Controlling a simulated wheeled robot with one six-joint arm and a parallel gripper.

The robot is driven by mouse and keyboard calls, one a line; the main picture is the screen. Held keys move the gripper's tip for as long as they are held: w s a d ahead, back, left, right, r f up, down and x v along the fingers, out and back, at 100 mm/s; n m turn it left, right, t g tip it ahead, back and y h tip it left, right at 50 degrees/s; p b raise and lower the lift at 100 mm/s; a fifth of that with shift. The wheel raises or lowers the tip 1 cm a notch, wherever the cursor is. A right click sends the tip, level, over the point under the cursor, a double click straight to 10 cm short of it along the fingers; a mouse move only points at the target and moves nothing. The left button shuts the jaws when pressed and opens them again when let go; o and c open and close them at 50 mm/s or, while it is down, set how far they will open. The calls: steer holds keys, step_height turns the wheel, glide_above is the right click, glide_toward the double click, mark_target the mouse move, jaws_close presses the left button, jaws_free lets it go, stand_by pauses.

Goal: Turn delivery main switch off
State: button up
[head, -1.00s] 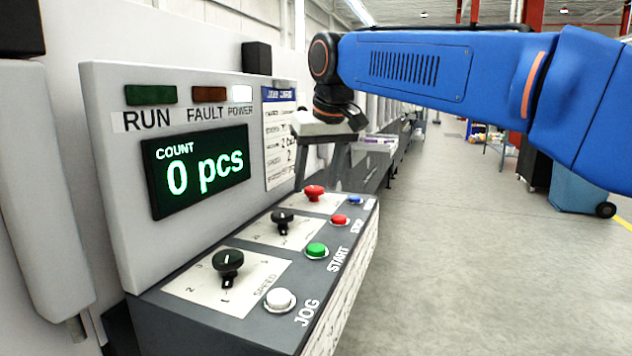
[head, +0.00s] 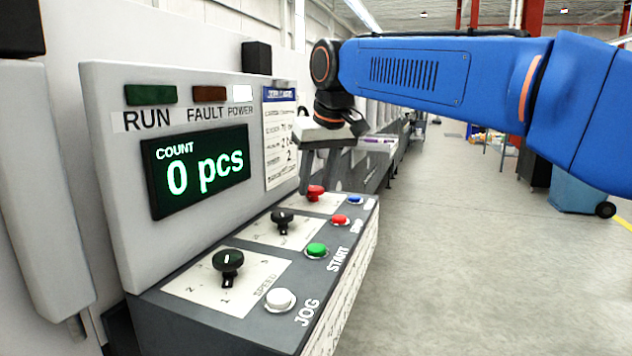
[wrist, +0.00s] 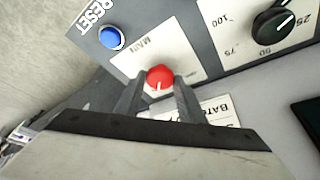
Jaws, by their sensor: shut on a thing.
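The main switch is a red rotary knob (head: 316,192) on a white plate at the far end of the sloped control panel. In the wrist view the red knob (wrist: 159,78) sits on a plate marked MAIN, with a white pointer line toward the bottom of the picture. My gripper (head: 318,190) reaches down over it, and in the wrist view my gripper's two fingers (wrist: 158,88) stand on either side of the knob, shut on it. The finger tips partly hide the knob's sides.
A blue RESET button (wrist: 111,37) is close beside the MAIN plate. A black knob (head: 282,221), a red button (head: 340,219), a green START button (head: 316,250), a black SPEED knob (head: 228,262) and a white JOG button (head: 280,299) are nearer. The display (head: 197,170) reads 0 pcs; the POWER lamp (head: 242,93) looks white.

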steer(key=n, duration=0.2)
steer(key=n+y, duration=0.1)
steer(key=n, duration=0.1)
steer(key=shift+w+d+g+y, duration=0.2)
steer(key=shift+g+y, duration=0.1)
steer(key=shift+g, duration=0.1)
steer(key=n, duration=0.2)
steer(key=n+g, duration=0.1)
steer(key=n, duration=0.1)
steer(key=shift+w+d+n+g+y, duration=0.1)
steer(key=shift+w+n+g+y, duration=0.05)
steer(key=shift+n+g+y, duration=0.2)
steer(key=n+g, duration=0.1)
steer(key=n, duration=0.3)
steer(key=shift+w+n+g, duration=0.2)
steer(key=shift+n+g, duration=0.15)
steer(key=shift+w+n+g, duration=0.15)
steer(key=shift+n+g, duration=0.55)
steer(key=shift+n, duration=1.2)
steer(key=o, duration=1)
